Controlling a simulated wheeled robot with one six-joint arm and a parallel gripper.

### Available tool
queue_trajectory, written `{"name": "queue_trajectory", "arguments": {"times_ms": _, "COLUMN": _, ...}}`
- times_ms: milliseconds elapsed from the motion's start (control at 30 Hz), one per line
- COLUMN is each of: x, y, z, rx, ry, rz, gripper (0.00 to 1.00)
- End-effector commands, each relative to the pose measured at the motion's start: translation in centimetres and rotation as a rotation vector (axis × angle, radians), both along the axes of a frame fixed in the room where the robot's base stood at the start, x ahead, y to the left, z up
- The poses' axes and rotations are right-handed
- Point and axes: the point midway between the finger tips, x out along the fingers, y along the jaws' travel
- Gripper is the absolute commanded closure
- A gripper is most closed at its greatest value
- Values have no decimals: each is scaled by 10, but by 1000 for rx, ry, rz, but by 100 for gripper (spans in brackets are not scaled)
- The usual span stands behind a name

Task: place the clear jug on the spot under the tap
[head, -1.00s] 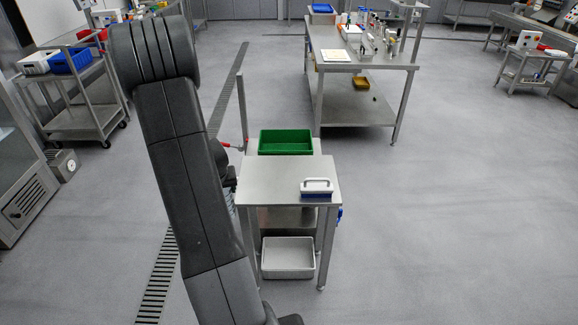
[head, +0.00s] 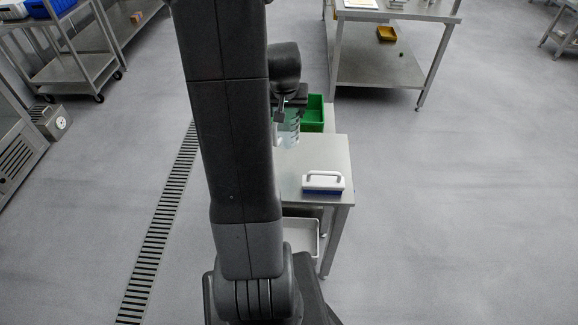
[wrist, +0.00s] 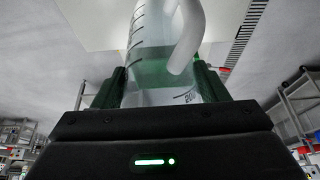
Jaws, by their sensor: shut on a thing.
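The clear jug (head: 291,135) hangs below my gripper (head: 290,112) in the head view, above or beside the back left of the steel table; its exact height is hard to tell. In the wrist view the jug (wrist: 150,60) fills the space between the jaws of my gripper (wrist: 162,85). Dark graduation marks and a pale handle (wrist: 186,38) show on it. The jaws are shut on the jug. The tap and the spot under it are not visible; my arm covers the area left of the table.
A steel table (head: 325,160) carries a white and blue brush-like block (head: 323,183) near its front. A green bin (head: 314,112) stands behind it, partly covered by my gripper. A white tub (head: 300,236) sits below. A floor drain (head: 160,230) runs at left. Open floor lies right.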

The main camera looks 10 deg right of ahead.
Motion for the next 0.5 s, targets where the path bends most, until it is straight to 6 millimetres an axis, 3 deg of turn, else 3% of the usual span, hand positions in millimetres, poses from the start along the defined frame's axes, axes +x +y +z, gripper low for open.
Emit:
{"name": "queue_trajectory", "arguments": {"times_ms": 300, "x": -7, "y": -5, "z": -47, "rx": 3, "ry": 7, "rz": -13, "gripper": 71}}
{"name": "queue_trajectory", "arguments": {"times_ms": 500, "x": -6, "y": -5, "z": -64, "rx": 1, "ry": 3, "rz": -11, "gripper": 71}}
